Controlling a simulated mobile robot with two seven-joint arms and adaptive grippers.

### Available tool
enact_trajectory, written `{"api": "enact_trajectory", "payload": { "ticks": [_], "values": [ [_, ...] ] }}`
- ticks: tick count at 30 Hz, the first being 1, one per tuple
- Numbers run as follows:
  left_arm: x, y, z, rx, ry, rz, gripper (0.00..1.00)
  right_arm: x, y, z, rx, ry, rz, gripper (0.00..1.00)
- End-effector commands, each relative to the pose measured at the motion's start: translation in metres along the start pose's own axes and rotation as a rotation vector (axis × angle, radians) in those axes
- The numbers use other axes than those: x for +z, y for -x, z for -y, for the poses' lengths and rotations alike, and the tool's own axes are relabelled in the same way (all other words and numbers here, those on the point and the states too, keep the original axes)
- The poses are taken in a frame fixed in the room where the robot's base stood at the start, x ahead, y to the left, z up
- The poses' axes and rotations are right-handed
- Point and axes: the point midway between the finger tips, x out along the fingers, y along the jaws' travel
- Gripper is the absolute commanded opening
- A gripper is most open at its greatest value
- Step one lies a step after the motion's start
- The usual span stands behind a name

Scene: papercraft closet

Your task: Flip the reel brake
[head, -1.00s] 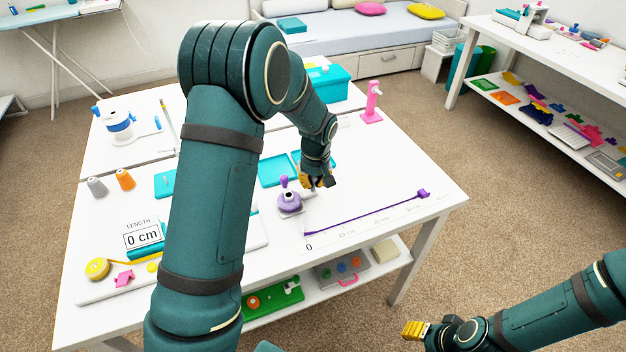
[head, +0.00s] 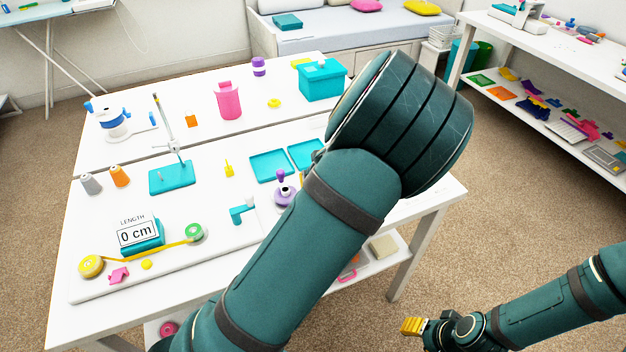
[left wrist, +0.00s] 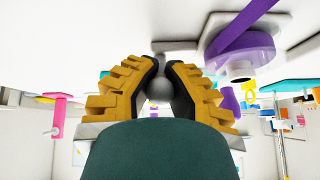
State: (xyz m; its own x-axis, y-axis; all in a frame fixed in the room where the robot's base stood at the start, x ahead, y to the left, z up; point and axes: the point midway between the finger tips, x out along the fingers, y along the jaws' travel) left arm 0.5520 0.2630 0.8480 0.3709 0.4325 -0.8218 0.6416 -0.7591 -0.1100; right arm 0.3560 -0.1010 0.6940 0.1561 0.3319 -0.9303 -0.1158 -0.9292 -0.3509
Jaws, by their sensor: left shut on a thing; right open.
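A purple reel (head: 286,194) with a purple knob stands on the right part of the white table, partly covered by my left arm. In the left wrist view the reel (left wrist: 240,56) is at upper right, with a purple strip running up from it. My left gripper (left wrist: 160,84) has its yellow-backed fingers shut around a small grey ball-ended lever (left wrist: 159,90), close beside the reel. In the head view my left arm hides that gripper and the lever. My right gripper (head: 414,327) is open and empty at lower right, off the table.
A length display (head: 138,235) reads 0 cm at the left front. A teal stand (head: 172,178), teal trays (head: 270,166), a teal box (head: 322,80) and a pink container (head: 229,100) stand on the table. A shelf lies below it.

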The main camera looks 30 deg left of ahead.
Motion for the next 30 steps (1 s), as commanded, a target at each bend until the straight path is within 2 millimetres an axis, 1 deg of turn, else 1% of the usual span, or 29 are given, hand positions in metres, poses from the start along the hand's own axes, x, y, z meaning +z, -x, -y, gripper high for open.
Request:
{"api": "enact_trajectory", "payload": {
  "ticks": [1,15,16,17,18,19,20,30],
  "values": [
    [0.0024,-0.0003,0.0003,-0.005,-0.002,-0.003,0.0,0.0001,-0.0001,0.0,0.0,0.0,0.0,0.47],
    [0.0031,-0.0009,0.0006,-0.006,-0.001,-0.01,0.0,0.0002,-0.0002,-0.0001,0.0,0.0,0.0,0.47],
    [0.0032,-0.0009,0.0006,-0.006,-0.001,-0.01,0.15,0.0002,-0.0002,-0.0001,0.0,0.0,0.0,0.47],
    [0.0032,-0.0009,0.0006,-0.007,-0.001,-0.01,0.26,0.0002,-0.0002,-0.0001,0.0,0.0,0.0,0.47],
    [0.003,-0.0008,0.0005,-0.006,-0.001,-0.01,0.4,0.0002,-0.0002,-0.0001,0.0,0.0,0.0,0.47],
    [0.0028,-0.0008,0.0006,-0.006,-0.001,-0.01,0.51,0.0002,-0.0001,0.0,0.0,0.0,0.0,0.47],
    [0.0027,-0.0008,0.0007,-0.006,-0.001,-0.011,0.54,0.0002,-0.0001,0.0,0.0,0.0,0.0,0.47],
    [0.0011,-0.001,0.0032,-0.011,0.001,-0.011,0.54,0.0002,0.0,0.0,0.0,0.0,0.0,0.47]
  ]
}}
